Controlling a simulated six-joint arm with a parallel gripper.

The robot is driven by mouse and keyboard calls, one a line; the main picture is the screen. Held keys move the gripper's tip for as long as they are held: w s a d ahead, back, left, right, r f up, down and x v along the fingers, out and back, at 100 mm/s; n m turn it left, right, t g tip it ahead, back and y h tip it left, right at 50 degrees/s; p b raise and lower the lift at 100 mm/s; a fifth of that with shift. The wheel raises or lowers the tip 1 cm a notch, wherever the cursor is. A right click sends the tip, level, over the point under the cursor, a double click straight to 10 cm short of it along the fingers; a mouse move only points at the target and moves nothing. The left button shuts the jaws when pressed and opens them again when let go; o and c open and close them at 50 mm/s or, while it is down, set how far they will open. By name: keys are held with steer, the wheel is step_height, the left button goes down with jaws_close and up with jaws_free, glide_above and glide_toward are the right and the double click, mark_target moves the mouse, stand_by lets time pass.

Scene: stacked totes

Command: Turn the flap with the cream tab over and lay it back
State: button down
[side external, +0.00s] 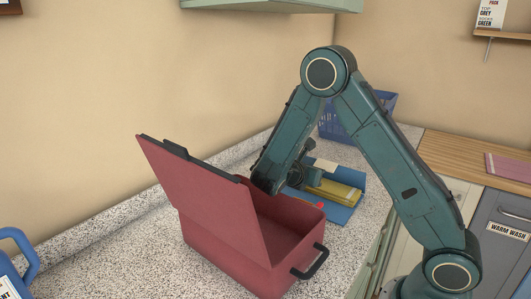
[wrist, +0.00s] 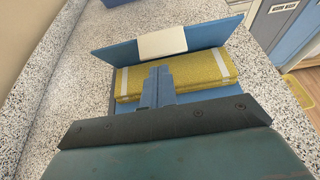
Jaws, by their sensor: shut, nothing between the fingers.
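The blue flap (wrist: 112,54) stands tilted up along the far edge of a blue holder in the wrist view. Its cream tab (wrist: 162,42) is at the middle of the flap, and the tab also shows in the side view (side external: 325,165). I cannot tell whether the tips touch the cloths. In the side view, my gripper is partly hidden by the arm.
A red tote (side external: 228,250) with its lid (side external: 195,185) raised stands close in front, beside my wrist. A blue basket (side external: 383,105) stands behind. A blue jug (side external: 22,262) is at the left. Speckled counter (side external: 115,240) is clear around the holder's left side.

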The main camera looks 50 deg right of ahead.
steer(key=shift+x, duration=1.15)
steer(key=shift+d+r, duration=0.1)
steer(key=shift+r, duration=0.05)
steer(key=shift+d+r+y, duration=0.15)
steer(key=shift+y, duration=0.15)
